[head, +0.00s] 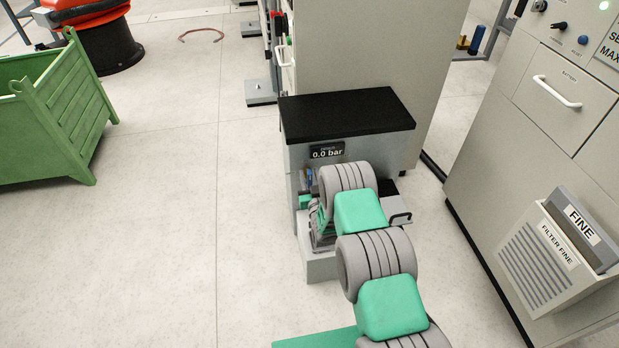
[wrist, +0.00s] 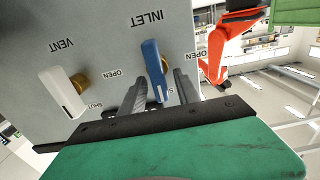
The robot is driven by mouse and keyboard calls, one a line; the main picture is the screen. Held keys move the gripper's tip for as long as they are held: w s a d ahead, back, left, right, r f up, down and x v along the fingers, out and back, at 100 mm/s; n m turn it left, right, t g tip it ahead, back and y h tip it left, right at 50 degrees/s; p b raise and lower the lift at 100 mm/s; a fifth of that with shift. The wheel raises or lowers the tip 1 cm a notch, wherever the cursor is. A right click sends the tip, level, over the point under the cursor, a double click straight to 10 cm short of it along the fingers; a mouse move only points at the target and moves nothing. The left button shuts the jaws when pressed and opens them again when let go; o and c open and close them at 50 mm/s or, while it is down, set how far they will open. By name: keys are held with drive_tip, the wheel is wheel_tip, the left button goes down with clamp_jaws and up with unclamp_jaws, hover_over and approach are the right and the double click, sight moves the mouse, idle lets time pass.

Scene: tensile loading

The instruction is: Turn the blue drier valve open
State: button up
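The blue inlet valve handle (wrist: 153,70) is on a grey panel in the wrist view, mounted on a brass stem. Its lower end lies by a label starting with "S", the rest of which is hidden; the "OPEN" label is to its right. My gripper (wrist: 161,76) has its two dark fingers apart, one on each side of the handle. A gap shows on the right side; contact on the left cannot be told. In the head view a small bit of blue (head: 309,179) shows beside my arm, which hides most of the panel.
A white vent handle (wrist: 62,92) sits left of the blue one. The grey unit with a black top (head: 348,114) shows "0.0 bar". A filter cabinet (head: 545,110) stands right, a green crate (head: 50,125) left. Floor between crate and unit is clear.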

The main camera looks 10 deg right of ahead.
clamp_jaws()
idle(0.4)
